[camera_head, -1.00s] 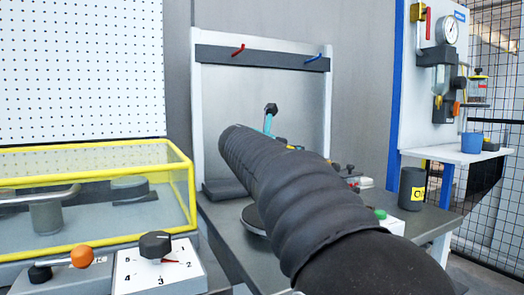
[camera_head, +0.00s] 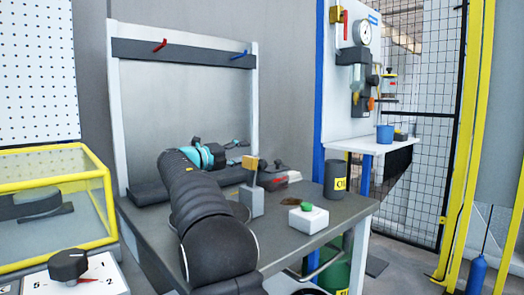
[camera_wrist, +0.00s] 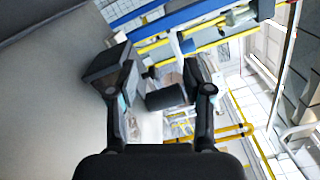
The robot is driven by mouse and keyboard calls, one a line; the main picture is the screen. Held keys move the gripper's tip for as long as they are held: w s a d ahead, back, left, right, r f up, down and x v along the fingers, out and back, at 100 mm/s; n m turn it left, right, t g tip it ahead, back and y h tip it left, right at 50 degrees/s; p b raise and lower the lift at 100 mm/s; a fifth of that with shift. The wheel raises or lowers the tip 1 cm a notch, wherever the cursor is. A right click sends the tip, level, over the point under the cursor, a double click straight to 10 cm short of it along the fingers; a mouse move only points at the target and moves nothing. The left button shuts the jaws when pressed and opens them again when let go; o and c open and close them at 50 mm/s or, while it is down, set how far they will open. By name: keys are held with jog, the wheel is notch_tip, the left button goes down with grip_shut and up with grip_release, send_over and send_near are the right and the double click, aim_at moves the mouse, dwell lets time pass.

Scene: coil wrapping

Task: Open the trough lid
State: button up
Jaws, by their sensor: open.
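No part can be told with certainty as the trough lid. A clear box with a yellow frame (camera_head: 108,202) stands at the left edge in the head view, its top shut. My gripper (camera_wrist: 153,72) is open in the wrist view, its two dark fingers spread apart. A dark cylinder (camera_wrist: 165,97) shows between the fingers, seemingly beyond them and not held.
A dial box (camera_head: 98,272) is at front left. A mesh fence (camera_head: 430,130) stands at right.

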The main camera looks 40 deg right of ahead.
jog(key=d, duration=0.9)
jog(key=shift+w, duration=0.4)
grip_shut()
grip_release()
jog(key=s+a, duration=0.1)
jog(key=a, duration=1.1)
